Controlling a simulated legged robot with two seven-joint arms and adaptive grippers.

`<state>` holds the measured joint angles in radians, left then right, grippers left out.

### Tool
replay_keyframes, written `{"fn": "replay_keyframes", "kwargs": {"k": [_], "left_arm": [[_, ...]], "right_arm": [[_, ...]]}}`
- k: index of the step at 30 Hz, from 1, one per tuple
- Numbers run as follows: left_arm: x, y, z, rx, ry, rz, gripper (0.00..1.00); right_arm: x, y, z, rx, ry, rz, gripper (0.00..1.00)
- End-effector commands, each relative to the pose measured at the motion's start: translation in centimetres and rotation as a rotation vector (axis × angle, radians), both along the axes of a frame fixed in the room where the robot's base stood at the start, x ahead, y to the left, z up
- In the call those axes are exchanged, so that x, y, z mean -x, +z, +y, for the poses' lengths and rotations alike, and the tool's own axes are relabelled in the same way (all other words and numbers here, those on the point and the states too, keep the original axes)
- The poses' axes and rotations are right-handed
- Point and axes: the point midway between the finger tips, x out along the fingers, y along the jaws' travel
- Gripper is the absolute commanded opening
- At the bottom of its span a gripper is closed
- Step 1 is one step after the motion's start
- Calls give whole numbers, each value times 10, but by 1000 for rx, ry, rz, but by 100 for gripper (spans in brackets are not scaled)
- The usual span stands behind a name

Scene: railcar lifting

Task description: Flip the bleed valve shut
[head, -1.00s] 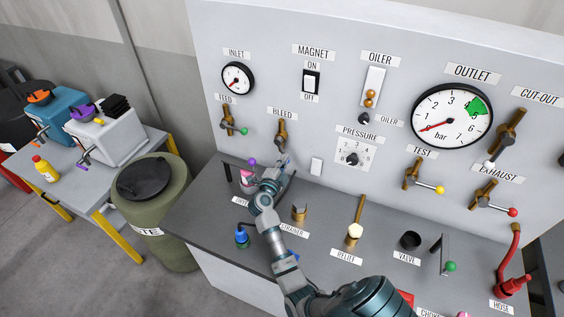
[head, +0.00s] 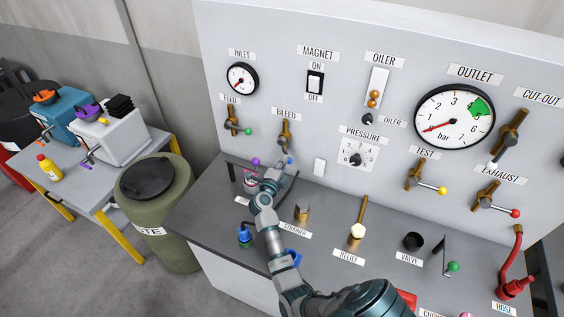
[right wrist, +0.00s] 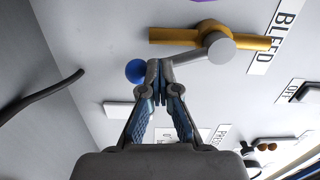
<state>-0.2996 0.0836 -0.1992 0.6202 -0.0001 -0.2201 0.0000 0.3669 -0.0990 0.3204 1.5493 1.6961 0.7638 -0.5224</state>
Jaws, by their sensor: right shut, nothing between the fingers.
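The bleed valve (head: 284,132) has a brass body on the grey panel under the BLEED label. In the right wrist view its brass pipe (right wrist: 175,36), round grey hub (right wrist: 221,47) and blue ball knob (right wrist: 135,71) show. The grey lever runs down from the hub toward the knob, partly hidden behind my fingertips. In the head view the blue knob (head: 290,160) sits below the valve body. My right gripper (head: 285,166) is shut and empty just below the valve; its fingertips (right wrist: 159,72) appear beside the lever and knob. I cannot tell whether they touch. My left gripper is not in view.
The feed valve (head: 233,122) with a green knob is left of the bleed valve. A blank white plate (head: 319,167) is to the right. A dark curved rod (right wrist: 45,98) rises near the gripper.

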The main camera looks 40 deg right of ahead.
Motion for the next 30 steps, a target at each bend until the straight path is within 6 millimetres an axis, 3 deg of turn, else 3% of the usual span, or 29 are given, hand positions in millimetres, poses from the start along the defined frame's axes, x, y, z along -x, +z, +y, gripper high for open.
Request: {"fn": "replay_keyframes", "kwargs": {"k": [30], "left_arm": [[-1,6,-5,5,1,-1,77]], "right_arm": [[1,7,-3,4,-6,-1,0]]}}
